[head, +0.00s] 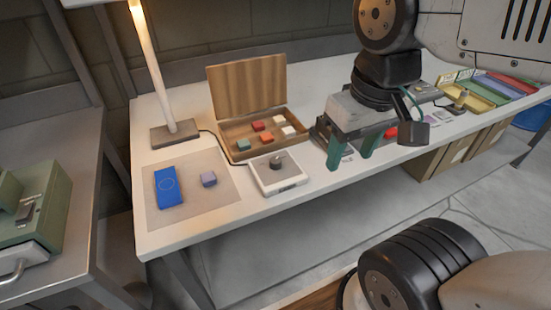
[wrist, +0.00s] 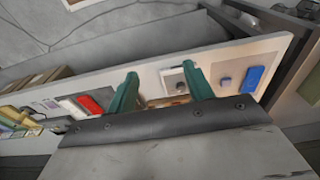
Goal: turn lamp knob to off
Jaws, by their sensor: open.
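The lamp (head: 157,75) is a pale post on a grey base (head: 175,134) at the back left of the table, and its top glows warm. A cord runs from the base toward a white control box (head: 279,181) with a dark knob (head: 276,162) on top. My gripper (head: 350,160) is open and empty, with its green fingers pointing down above the table, right of the box. In the wrist view my gripper (wrist: 160,75) has the box (wrist: 171,78) partly behind its right finger; the knob is hard to make out there.
A wooden box (head: 247,85) with an open lid holds several coloured blocks behind the control box. A mat (head: 208,212) with a blue case (head: 168,187) and a purple block (head: 209,179) lies left.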

